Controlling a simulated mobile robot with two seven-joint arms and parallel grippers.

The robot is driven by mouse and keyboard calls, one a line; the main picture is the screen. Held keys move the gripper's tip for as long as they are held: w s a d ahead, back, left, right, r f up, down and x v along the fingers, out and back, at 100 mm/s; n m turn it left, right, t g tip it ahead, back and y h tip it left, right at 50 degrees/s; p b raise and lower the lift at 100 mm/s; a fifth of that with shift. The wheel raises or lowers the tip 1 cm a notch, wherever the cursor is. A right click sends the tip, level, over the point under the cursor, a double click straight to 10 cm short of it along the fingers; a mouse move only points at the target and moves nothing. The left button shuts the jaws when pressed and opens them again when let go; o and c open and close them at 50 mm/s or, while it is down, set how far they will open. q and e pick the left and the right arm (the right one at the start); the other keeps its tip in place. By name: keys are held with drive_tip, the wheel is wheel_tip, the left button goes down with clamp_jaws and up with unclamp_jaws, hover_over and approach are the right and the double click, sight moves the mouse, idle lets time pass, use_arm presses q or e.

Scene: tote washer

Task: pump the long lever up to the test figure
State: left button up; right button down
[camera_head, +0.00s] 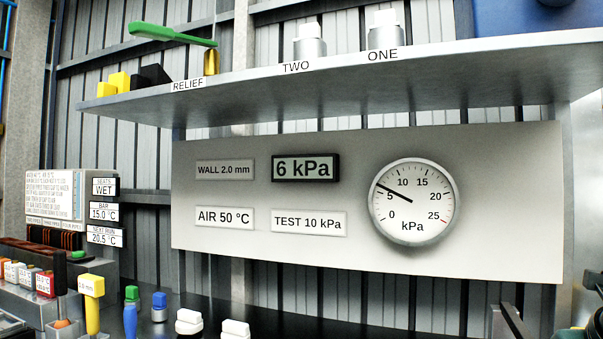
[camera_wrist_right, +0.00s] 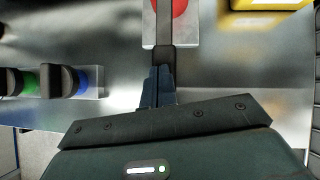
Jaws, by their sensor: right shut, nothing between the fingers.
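The round dial gauge (camera_head: 412,202) on the grey panel has its needle a little above 5 kPa. The digital display (camera_head: 306,168) reads 6 kPa. The test plate (camera_head: 309,221) reads TEST 10 kPa. In the right wrist view my right gripper (camera_wrist_right: 158,88) is shut and empty. A narrow dark bar (camera_wrist_right: 165,30) runs up from the fingertips over a pale block with a red disc (camera_wrist_right: 180,8); I cannot tell if it is the long lever or if the fingers touch it. My left gripper is out of view.
The shelf (camera_head: 330,84) above the panel holds a green-handled relief lever (camera_head: 170,34) and weights marked TWO (camera_head: 309,46) and ONE (camera_head: 385,36). Yellow (camera_head: 91,290), blue and green-topped tools stand at lower left. The wrist view shows green and blue knobs at left.

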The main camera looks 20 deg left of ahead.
drive_tip(key=shift+r, duration=0.15)
wheel_tip(320, 180, up, 4)
drive_tip(key=p, duration=0.3)
drive_tip(key=shift+r, duration=0.1)
use_arm(q)
drive_tip(key=p, duration=0.1)
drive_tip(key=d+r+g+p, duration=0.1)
drive_tip(key=p, duration=0.1)
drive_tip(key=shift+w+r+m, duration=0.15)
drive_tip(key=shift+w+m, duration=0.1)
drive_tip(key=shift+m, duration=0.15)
use_arm(e)
wheel_tip(320, 180, up, 6)
drive_tip(key=shift+f, duration=0.25)
idle(1.3)
